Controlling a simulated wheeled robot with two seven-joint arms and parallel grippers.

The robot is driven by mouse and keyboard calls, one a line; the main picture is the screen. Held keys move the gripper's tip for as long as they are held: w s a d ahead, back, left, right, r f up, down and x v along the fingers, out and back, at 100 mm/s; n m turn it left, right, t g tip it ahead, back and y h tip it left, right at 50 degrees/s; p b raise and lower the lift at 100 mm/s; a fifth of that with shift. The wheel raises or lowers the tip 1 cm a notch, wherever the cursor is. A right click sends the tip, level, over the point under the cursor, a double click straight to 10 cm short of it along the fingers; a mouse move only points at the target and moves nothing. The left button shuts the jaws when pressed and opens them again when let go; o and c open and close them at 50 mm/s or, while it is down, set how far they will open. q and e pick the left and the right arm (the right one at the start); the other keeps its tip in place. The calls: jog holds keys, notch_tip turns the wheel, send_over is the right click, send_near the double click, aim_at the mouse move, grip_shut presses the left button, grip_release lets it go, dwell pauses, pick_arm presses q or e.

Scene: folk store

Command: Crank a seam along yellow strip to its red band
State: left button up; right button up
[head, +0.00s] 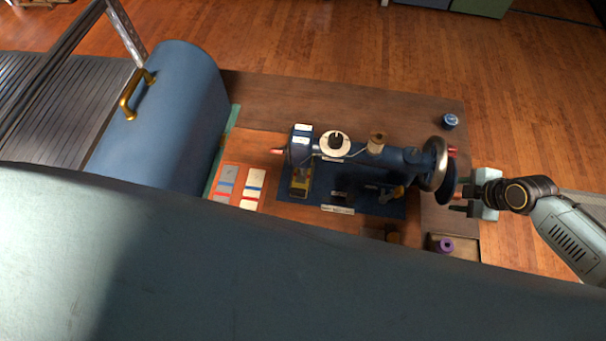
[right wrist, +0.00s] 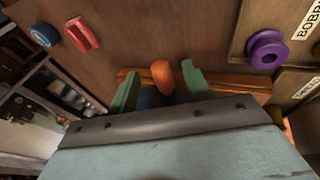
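A blue hand-crank sewing machine (head: 390,158) stands on a blue base, with a silver-rimmed handwheel (head: 437,165) at its right end. A yellow strip (head: 300,183) lies at the needle end; its red band cannot be made out. My right gripper (head: 459,201) is beside the wheel, at its lower right. In the right wrist view its green fingers (right wrist: 160,85) stand apart with the orange crank knob (right wrist: 162,74) between them. Gaps show on both sides of the knob. My left gripper is not in view.
An orange mat (head: 227,199) with several banded swatches lies left of the machine. A large blue cover (head: 165,120) with a brass handle stands at the left. A blue spool (head: 450,121) and a red item (right wrist: 82,34) sit near the wheel. A purple bobbin (head: 445,245) lies in a tray.

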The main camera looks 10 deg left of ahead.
jog(key=shift+d+r, duration=0.1)
dwell(0.4)
jog(key=p+v, duration=0.8)
jog(key=shift+s+r, duration=0.15)
jog(key=shift+r, duration=0.15)
jog(key=shift+d, duration=0.1)
dwell(0.6)
